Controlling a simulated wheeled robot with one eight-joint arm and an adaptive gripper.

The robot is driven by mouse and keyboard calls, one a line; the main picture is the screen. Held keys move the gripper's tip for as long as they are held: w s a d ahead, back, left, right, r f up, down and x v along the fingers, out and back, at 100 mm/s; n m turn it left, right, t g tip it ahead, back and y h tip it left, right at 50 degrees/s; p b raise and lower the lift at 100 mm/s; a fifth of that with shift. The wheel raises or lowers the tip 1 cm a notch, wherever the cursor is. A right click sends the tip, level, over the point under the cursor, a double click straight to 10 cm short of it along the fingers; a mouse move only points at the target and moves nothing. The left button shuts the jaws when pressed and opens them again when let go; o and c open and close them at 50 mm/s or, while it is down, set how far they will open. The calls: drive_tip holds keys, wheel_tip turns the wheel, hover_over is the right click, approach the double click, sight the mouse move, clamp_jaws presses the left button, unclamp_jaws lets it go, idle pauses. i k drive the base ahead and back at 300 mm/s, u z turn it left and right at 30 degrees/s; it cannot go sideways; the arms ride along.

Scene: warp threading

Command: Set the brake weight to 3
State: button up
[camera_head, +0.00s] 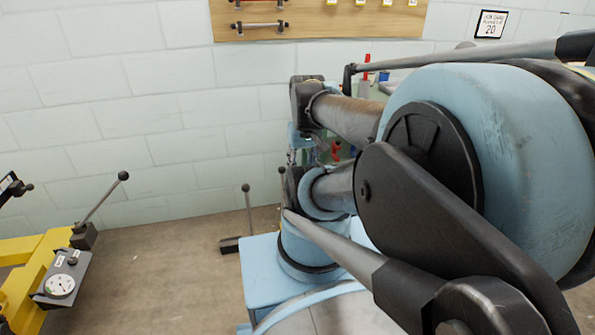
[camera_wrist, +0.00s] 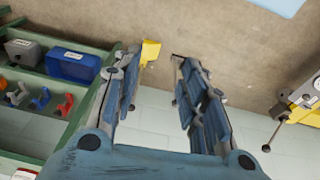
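No weight marked 3 can be made out in either view. A yellow machine stands at the left of the head view, with a dial box (camera_head: 61,283) showing a round white gauge and a lever (camera_head: 103,202) with a black knob. In the wrist view, part of this dial box (camera_wrist: 305,99) and a black-knobbed lever (camera_wrist: 268,145) show at the right edge, apart from my gripper. My gripper (camera_wrist: 157,57) is open, with nothing between its fingers.
In the wrist view, a green shelf (camera_wrist: 73,100) at left holds a grey box (camera_wrist: 24,50), a blue box (camera_wrist: 72,64) and small coloured pieces. A yellow piece (camera_wrist: 150,50) shows beside the left fingertip. A wooden board (camera_head: 330,22) hangs on the wall.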

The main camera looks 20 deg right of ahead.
sight(17, 188)
drive_tip(key=u, duration=1.75)
